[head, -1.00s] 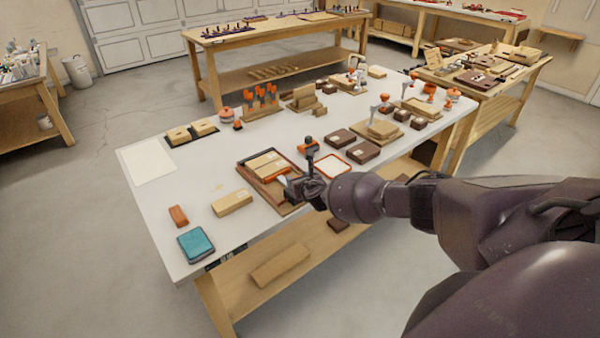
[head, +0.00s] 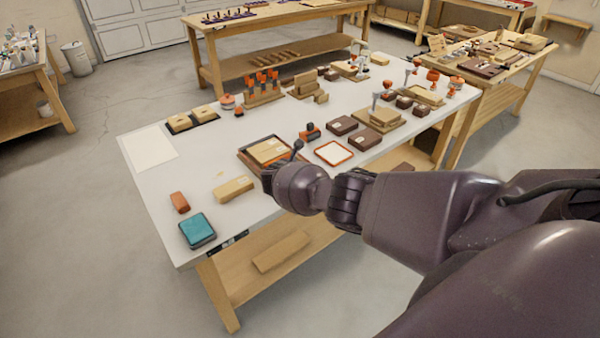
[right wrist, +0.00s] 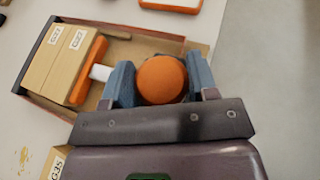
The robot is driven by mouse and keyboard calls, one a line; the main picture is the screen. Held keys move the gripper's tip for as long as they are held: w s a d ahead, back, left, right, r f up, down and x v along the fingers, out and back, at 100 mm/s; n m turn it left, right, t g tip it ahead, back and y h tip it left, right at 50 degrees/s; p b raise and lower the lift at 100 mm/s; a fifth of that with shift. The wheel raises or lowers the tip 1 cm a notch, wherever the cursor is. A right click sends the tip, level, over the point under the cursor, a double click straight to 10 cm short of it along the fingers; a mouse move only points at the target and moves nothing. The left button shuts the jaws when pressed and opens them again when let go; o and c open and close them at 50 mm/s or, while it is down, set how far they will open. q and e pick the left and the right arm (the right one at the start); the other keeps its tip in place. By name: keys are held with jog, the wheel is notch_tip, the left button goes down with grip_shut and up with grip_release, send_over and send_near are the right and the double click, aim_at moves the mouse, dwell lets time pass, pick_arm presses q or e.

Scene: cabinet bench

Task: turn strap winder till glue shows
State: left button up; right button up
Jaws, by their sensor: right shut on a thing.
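A brown tray (head: 256,164) lies near the front edge of the white bench. It holds two labelled pale wooden blocks (right wrist: 58,57) side by side, which also show in the head view (head: 268,150). An orange bar (right wrist: 88,70) stands against the blocks, with a short white shaft (right wrist: 101,73) running from it toward the round orange knob (right wrist: 160,80) of the winder. My right gripper (right wrist: 161,84) is shut on this knob, one blue-grey finger on each side. In the head view my wrist hides the knob. I see no glue at the blocks' joint. My left gripper is out of view.
A single wooden block (head: 233,189), an orange block (head: 180,202) and a teal-topped box (head: 197,230) lie left of the tray. An orange-rimmed white tray (head: 334,153) and dark boxes (head: 364,139) lie to the right. A white sheet (head: 149,148) covers the far left.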

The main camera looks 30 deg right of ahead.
jog(key=m+g+b, duration=0.2)
jog(key=m+g+h+b, duration=0.1)
jog(key=m+g+b, duration=0.2)
jog(key=g+b, duration=0.1)
jog(key=shift+f+m+g+h+b, duration=0.3)
jog(key=shift+f+m+b, duration=0.05)
jog(key=shift+m+b, duration=0.05)
jog(key=shift+r+m+g+b, duration=0.15)
jog(key=shift+m+g+b, duration=0.2)
jog(key=shift+m+g, duration=0.05)
jog(key=shift+r, duration=0.15)
jog(key=o, duration=0.9)
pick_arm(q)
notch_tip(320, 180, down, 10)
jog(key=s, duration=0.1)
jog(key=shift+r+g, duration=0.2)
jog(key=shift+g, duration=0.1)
pick_arm(e)
jog(key=shift+r, duration=0.1)
